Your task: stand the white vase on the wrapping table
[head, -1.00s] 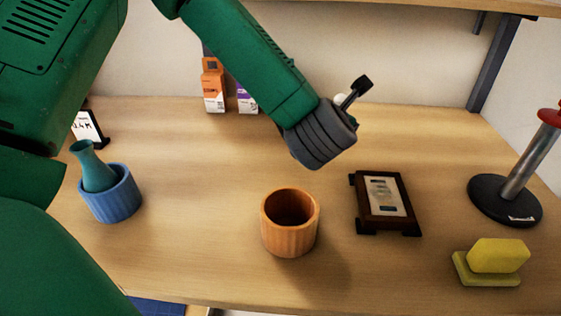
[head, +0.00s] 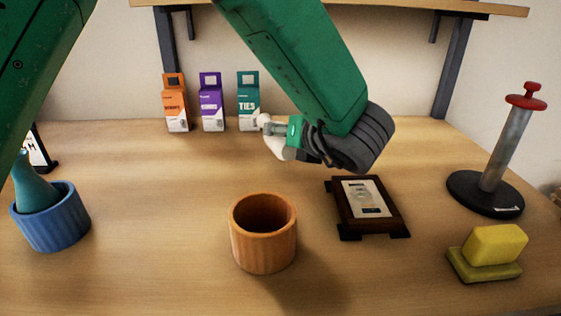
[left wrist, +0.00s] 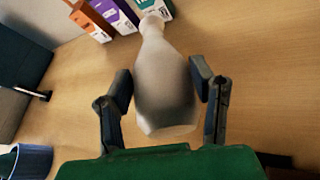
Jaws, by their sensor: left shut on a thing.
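The white vase (head: 276,146) is in the jaws of my left gripper (head: 298,140), above the back middle of the wooden table (head: 160,220). The wrist partly hides it in the head view. In the left wrist view, the vase's pale body (left wrist: 165,88) lies between the two dark fingers of the left gripper (left wrist: 161,82). Its narrow neck points away from the palm, toward the boxes. The vase looks tilted rather than upright. I cannot tell its exact height over the table. My right gripper is in neither view.
An orange ribbed pot (head: 263,248) stands empty at the front middle. A blue pot (head: 55,228) at left holds a teal vase (head: 34,188). Boxes (head: 212,108) line the back.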

